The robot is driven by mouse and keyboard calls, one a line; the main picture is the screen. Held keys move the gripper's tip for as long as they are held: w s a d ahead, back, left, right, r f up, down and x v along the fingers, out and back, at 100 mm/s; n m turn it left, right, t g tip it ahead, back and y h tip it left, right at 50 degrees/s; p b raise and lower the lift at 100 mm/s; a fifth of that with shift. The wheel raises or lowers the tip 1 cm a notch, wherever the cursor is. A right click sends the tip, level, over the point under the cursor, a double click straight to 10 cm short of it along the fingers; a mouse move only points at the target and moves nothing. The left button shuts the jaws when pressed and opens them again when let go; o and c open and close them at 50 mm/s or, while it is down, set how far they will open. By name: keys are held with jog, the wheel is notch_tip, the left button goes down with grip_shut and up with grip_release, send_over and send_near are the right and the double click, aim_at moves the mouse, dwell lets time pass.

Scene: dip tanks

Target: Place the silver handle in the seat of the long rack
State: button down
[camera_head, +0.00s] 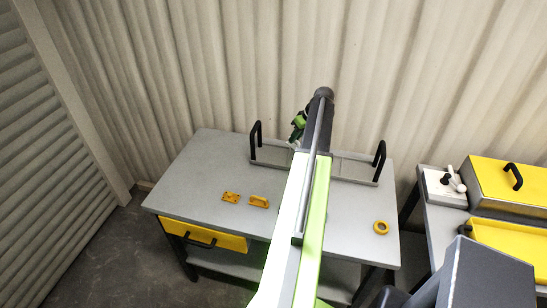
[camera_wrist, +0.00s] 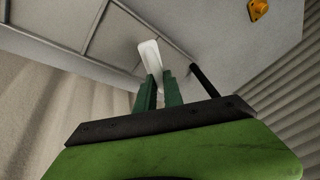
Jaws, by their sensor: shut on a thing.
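The silver handle (camera_wrist: 149,54) shows pale and smooth in the wrist view, sticking out past my fingertips. My gripper (camera_wrist: 160,80) is shut on it with its green fingers. In the head view my gripper (camera_head: 298,128) is small, over the left half of the long rack, and my arm hides much of it. The long rack (camera_head: 358,180) is a shallow grey tray with dividers and a black upright grip at each end, at the back of the table. The middle of the rack is behind my arm. Which compartment lies under the handle I cannot tell.
A corrugated wall is close behind. A second table at right bears yellow boxes (camera_head: 508,180) and a white lever unit (camera_head: 444,187).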

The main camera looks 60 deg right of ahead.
jog(key=d+m, duration=0.2)
jog(key=d, duration=0.4)
jog(key=shift+h, duration=0.4)
jog(key=w+a+f+b, duration=0.1)
jog(key=w+f+b, duration=0.1)
jog(key=w, duration=0.1)
jog(key=w+a+f+b, duration=0.2)
jog(key=w, duration=0.1)
jog(key=w+a+f+b, duration=0.2)
jog(key=w+b, duration=0.1)
jog(key=w, duration=0.1)
jog(key=shift+a+f, duration=0.2)
jog(key=shift+f, duration=0.15)
notch_tip(320, 180, down, 4)
jog(key=b, duration=0.4)
jog(key=shift+f, duration=0.2)
jog(key=shift+s+r, duration=0.1)
jog(key=shift+r, duration=0.15)
jog(key=shift+f, duration=0.25)
jog(key=c, duration=1.5)
grip_release()
jog(key=shift+r, duration=0.1)
jog(key=shift+o, duration=0.2)
jog(key=shift+r, duration=0.1)
